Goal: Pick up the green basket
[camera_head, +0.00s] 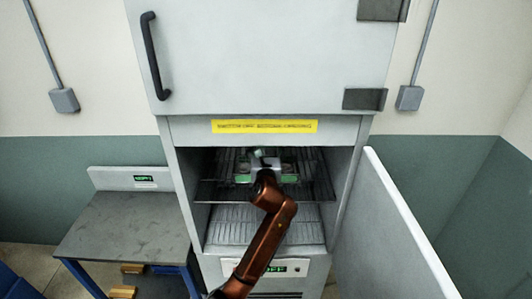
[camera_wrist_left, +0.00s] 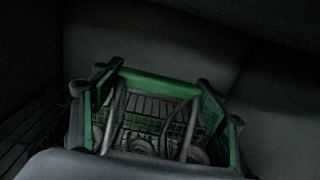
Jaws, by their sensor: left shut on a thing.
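The green basket (camera_head: 243,178) sits on the upper wire shelf inside the open cabinet, partly hidden by my arm and gripper in the head view. In the left wrist view, the basket (camera_wrist_left: 160,84) shows a green rim, dark wire mesh and several round metallic rings inside. My left gripper (camera_head: 262,162) reaches into the cabinet at the basket and is shut on it. My right gripper is not in view.
The open cabinet (camera_head: 185,190) has side walls close around the arm and a lower rack (camera_head: 232,222) below. Its open door (camera_head: 395,235) stands at the right. A closed upper door (camera_head: 260,60) is above. A grey table (camera_head: 125,225) at the left has a bare top.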

